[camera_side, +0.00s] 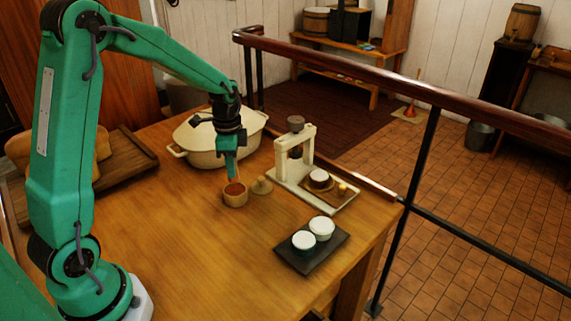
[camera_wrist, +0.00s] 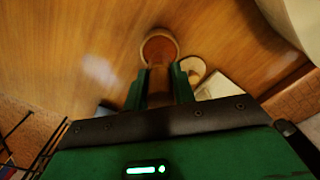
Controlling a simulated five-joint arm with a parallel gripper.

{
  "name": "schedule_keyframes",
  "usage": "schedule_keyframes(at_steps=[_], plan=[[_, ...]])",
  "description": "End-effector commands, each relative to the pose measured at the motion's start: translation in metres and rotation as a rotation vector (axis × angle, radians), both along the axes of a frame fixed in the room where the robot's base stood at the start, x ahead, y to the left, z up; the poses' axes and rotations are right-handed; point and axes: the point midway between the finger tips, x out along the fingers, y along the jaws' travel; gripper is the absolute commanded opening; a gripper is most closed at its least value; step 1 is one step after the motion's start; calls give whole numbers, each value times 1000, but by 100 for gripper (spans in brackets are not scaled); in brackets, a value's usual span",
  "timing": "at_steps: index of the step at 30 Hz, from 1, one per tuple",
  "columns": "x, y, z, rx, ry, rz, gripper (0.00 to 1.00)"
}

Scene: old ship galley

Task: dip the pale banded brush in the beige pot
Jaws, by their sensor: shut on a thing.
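The small beige pot (camera_side: 235,201) stands on the table with reddish-brown contents. In the wrist view the pot (camera_wrist: 175,38) is seen from above, just beyond my fingertips. My gripper (camera_side: 231,173) points down right above the pot. In the wrist view my gripper (camera_wrist: 160,85) is shut on a brownish, narrow piece of the brush (camera_wrist: 159,80). The brush's lower end overlaps the pot's near rim there. I cannot tell whether its tip touches the contents. The brush's bands are not clear, and the jaws hide part of it.
A cream casserole (camera_side: 207,155) stands behind. A pale stand (camera_side: 290,175) holds small items at the right. A dark tray (camera_side: 318,255) bears two white-topped cups (camera_side: 304,240).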

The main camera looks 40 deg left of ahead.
Motion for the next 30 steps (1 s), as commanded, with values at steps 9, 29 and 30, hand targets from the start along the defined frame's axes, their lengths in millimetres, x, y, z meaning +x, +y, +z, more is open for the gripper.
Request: schedule_keyframes(at_steps=[9, 29, 30], plan=[[0, 0, 19, 1, -2, 0, 3], [0, 0, 31, 1, -1, 0, 3], [0, 0, 31, 1, -1, 0, 3]])
